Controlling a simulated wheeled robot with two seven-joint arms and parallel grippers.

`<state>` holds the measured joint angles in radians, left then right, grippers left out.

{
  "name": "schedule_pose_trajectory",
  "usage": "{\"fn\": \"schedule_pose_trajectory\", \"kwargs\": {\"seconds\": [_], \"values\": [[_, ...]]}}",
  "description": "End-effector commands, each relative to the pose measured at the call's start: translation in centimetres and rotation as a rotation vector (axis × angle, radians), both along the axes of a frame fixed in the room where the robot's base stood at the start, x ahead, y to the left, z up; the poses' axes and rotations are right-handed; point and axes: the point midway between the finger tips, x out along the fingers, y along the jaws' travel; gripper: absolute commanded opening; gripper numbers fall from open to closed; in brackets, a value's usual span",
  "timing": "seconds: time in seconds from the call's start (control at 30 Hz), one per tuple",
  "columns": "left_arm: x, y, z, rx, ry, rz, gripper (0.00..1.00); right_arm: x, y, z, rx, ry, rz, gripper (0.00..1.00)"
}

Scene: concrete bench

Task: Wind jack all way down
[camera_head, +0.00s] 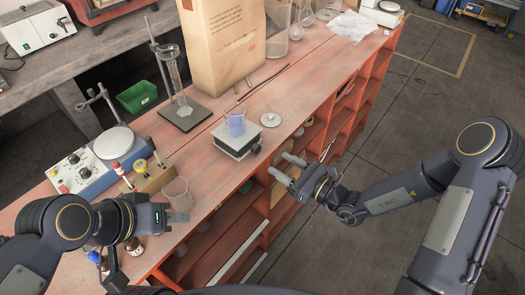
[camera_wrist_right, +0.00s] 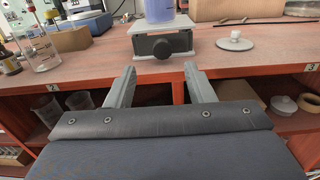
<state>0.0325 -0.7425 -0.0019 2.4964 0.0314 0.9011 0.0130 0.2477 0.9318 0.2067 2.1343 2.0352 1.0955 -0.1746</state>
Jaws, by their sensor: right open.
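The lab jack (camera_head: 228,152) stands on the red bench near its front edge, its top plate somewhat above its base. A beaker with bluish-purple contents (camera_head: 235,124) stands on the top plate. The jack's dark round knob (camera_head: 256,148) faces my right gripper; it also shows in the right wrist view (camera_wrist_right: 161,49). My right gripper (camera_head: 283,167) is open and empty, off the bench's front edge. In the right wrist view the knob appears between and beyond its fingertips (camera_wrist_right: 160,70), apart from them. My left gripper (camera_head: 180,216) is over the near left of the bench; its finger gap is unclear.
A white lid (camera_head: 270,120) lies right of the jack. An empty beaker (camera_head: 177,193) stands close to my left gripper. A stirrer hotplate (camera_head: 95,165), a stand with a cylinder (camera_head: 174,70) and a large paper bag (camera_head: 222,45) occupy the bench. Open shelves lie below the front edge.

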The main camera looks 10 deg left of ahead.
Motion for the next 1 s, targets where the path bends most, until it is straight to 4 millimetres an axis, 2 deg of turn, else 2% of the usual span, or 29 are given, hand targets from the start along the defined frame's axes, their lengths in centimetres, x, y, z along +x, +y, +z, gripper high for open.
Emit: {"fn": "schedule_pose_trajectory", "kwargs": {"seconds": [0.17,0.53,0.7,0.93,1.0], "values": [[0.0,0.0,0.4,0.000,0.000,0.000,0.36,1.0,1.2,-0.5,0.012,0.025,-0.018,0.49],[0.0,0.0,1.4,0.000,0.000,0.000,0.36,4.0,5.8,-0.5,0.010,0.023,-0.017,0.49],[0.0,0.0,1.5,0.000,0.000,0.000,0.36,4.5,6.5,-0.5,0.010,0.023,-0.018,0.49],[0.0,0.0,1.5,0.000,0.000,0.000,0.36,4.5,6.5,-0.5,0.010,0.023,-0.018,0.49],[0.0,0.0,1.5,0.000,0.000,0.000,0.36,4.5,6.5,-0.5,0.010,0.023,-0.018,0.39]]}}
